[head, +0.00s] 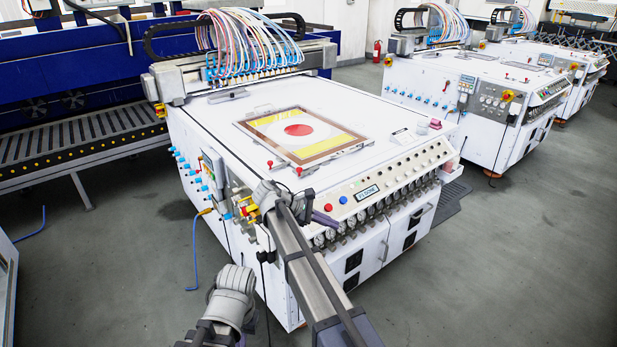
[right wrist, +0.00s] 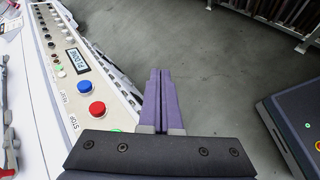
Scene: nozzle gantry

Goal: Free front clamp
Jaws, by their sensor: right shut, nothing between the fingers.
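A brown-framed screen (head: 352,152) with yellow panels and a red disc lies on the white machine's top. Two small clamps with red tips, one left (head: 270,163) and one right (head: 299,171), stand at its near left edge; I cannot tell whether they are closed. In the right wrist view a metal clamp with red parts (right wrist: 10,140) is cut off by the left edge. My right gripper (head: 328,220), with purple fingers, is shut and empty at the front control panel, apart from the clamps. Its fingers also show in the right wrist view (right wrist: 161,98). My left gripper is not in view.
The sloped front panel carries a blue button (right wrist: 83,87), a red button (right wrist: 97,109) and a small display (right wrist: 75,60). Gauges line its lower edge. A gantry with hoses (head: 245,50) spans the back. More machines stand at right (head: 430,85). Grey floor is clear in front.

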